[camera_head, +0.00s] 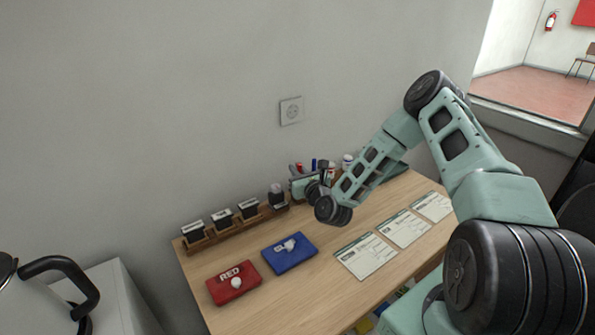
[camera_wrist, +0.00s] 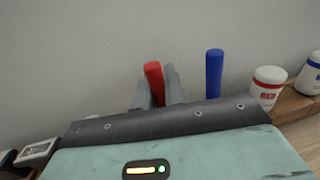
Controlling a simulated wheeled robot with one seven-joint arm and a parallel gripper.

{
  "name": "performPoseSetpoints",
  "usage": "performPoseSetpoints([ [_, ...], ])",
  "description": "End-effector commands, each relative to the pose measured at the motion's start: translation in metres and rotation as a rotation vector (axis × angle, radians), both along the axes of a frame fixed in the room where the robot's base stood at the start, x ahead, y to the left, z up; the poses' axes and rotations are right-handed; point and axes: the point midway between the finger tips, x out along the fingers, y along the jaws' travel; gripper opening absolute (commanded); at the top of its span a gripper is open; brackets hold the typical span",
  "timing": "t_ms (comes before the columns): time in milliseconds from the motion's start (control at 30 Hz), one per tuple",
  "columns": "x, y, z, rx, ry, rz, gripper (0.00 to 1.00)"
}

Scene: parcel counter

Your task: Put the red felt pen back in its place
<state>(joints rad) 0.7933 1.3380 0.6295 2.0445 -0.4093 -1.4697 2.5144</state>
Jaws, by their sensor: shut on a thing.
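The red felt pen (camera_wrist: 153,80) stands nearly upright, tilted slightly, between the two grey fingers of my gripper (camera_wrist: 157,92) in the wrist view. The gripper is shut on it. The pen's lower part is hidden behind the gripper body, so I cannot tell whether its end touches a holder. A blue pen (camera_wrist: 214,72) stands upright just to the right, apart from the fingers. In the head view my gripper (camera_head: 303,183) is at the back of the counter near the wall, and the red pen (camera_head: 299,168) shows only as a small red tip behind it.
White bottles with red (camera_wrist: 267,85) and blue (camera_wrist: 314,72) markings stand right of the pens. A wooden rack (camera_head: 236,228) with several stamps is to the left. A red pad (camera_head: 226,289), a blue pad (camera_head: 299,258) and paper forms (camera_head: 366,258) lie in front on the wooden counter.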

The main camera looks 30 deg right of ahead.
Motion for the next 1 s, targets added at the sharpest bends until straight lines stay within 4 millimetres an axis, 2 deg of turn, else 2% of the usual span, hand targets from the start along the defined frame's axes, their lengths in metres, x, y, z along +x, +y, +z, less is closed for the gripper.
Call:
performPoseSetpoints([
  [33,0.0,0.0,0.0,0.0,0.0,0.0,0.0],
  [67,0.0,0.0,0.0,0.0,0.0,0.0,0.17],
  [100,0.0,0.0,0.0,0.0,0.0,0.0,0.24],
  [433,-0.002,0.0,0.0,0.0,0.001,0.0,0.24],
  [1000,-0.044,0.005,-0.001,0.001,0.002,0.0,0.24],
])
